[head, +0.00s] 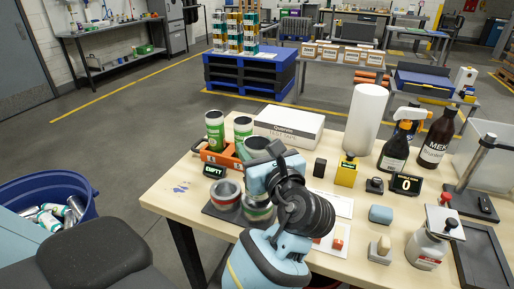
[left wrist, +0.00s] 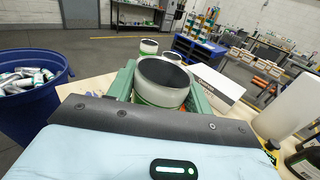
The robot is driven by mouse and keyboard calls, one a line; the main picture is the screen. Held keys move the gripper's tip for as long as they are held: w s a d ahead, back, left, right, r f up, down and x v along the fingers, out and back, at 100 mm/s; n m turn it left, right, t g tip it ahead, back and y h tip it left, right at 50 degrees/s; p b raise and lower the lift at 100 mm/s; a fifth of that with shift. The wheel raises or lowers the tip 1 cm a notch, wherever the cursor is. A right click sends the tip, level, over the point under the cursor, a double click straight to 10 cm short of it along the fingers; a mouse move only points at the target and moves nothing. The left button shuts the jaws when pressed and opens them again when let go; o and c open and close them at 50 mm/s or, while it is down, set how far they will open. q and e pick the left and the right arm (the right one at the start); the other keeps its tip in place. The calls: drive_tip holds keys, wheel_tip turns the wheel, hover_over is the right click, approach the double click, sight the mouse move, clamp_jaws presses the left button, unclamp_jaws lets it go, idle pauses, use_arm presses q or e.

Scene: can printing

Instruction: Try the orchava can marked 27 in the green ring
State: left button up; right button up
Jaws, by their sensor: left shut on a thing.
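My left gripper (head: 262,168) is shut on a white-and-green can (left wrist: 160,88) with a dark top; the can sits between the green fingers in the left wrist view. The can's mark is not readable. In the head view, my gripper and wrist are over the table, above the ring gauges. A ring with a green band (head: 258,208) stands on a dark mat, partly hidden by my arm. A ring with a red band (head: 226,190) stands to its left. I cannot tell the held can's exact height over the rings. My right gripper is not in view.
An orange carrier (head: 217,157) holds green-labelled cans (head: 214,128) behind the rings, near an EMPTY sign (head: 214,171). A white box (head: 289,127), white roll (head: 365,119), spray bottle (head: 397,140) and dark bottle (head: 436,138) stand farther back. A blue bin (head: 45,190) stands left.

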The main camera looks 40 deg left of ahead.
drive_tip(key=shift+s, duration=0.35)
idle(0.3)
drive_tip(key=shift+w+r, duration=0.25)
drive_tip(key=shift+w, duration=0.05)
use_arm(q)
drive_tip(key=shift+p, duration=0.5)
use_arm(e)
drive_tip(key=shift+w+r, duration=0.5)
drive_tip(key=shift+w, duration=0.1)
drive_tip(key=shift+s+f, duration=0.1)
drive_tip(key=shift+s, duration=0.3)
use_arm(q)
drive_tip(key=shift+f, duration=0.5)
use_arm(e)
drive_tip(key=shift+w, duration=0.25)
use_arm(q)
drive_tip(key=shift+f, duration=0.5)
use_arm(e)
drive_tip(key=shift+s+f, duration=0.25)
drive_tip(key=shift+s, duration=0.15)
use_arm(q)
drive_tip(key=shift+f, duration=0.3)
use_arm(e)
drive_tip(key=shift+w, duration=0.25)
use_arm(q)
drive_tip(key=shift+f, duration=0.1)
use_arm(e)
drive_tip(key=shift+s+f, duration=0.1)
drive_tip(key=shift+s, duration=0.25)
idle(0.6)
